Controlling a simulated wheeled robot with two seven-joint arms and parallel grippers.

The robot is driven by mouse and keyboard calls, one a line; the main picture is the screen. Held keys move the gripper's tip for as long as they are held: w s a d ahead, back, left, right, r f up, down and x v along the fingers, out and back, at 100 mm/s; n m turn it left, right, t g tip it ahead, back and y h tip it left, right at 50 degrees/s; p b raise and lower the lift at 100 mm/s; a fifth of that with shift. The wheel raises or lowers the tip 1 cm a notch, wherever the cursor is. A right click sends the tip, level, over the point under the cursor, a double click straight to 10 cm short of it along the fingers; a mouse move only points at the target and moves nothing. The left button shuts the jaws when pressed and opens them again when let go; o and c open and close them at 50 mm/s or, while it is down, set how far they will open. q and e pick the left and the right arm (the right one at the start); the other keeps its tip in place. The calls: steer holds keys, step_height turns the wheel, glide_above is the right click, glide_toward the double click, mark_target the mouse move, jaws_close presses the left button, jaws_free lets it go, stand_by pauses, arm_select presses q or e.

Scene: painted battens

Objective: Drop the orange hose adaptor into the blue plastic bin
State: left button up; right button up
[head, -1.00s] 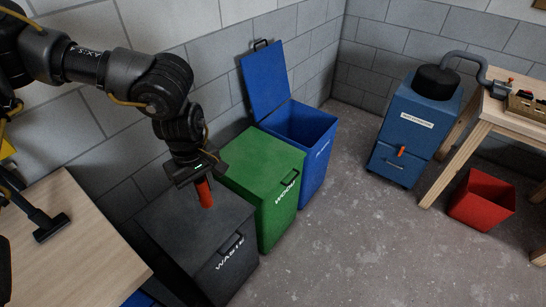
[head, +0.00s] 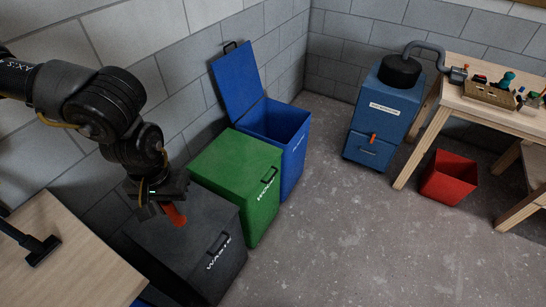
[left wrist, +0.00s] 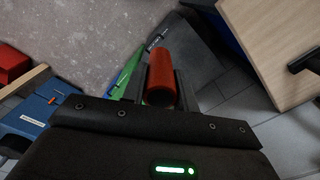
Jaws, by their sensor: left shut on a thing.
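The orange hose adaptor (head: 175,215) is a short tube held in my left gripper (head: 168,203), pointing downward above the closed dark waste bin. In the left wrist view the adaptor (left wrist: 161,72) sits between the two fingers of my left gripper (left wrist: 161,88). The blue plastic bin (head: 293,160) stands at the far end of the bin row, its lid (head: 238,82) raised against the wall and its top open. The gripper is to the left of and nearer than this bin. Its inner floor is hidden. My right gripper is not in view.
The closed green wood bin (head: 238,175) stands between the dark waste bin (head: 200,245) and the blue one. A blue machine (head: 384,120), a red open bin (head: 449,178) and a cluttered workbench (head: 450,98) are at right. A wooden table (head: 70,270) is at lower left. The middle floor is clear.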

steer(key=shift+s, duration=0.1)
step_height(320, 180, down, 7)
steer(key=b, duration=0.7)
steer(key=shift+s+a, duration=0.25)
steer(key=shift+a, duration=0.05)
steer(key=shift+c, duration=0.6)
arm_select(q)
step_height(320, 180, down, 12)
steer(key=s, duration=0.1)
steer(key=shift+s, duration=0.35)
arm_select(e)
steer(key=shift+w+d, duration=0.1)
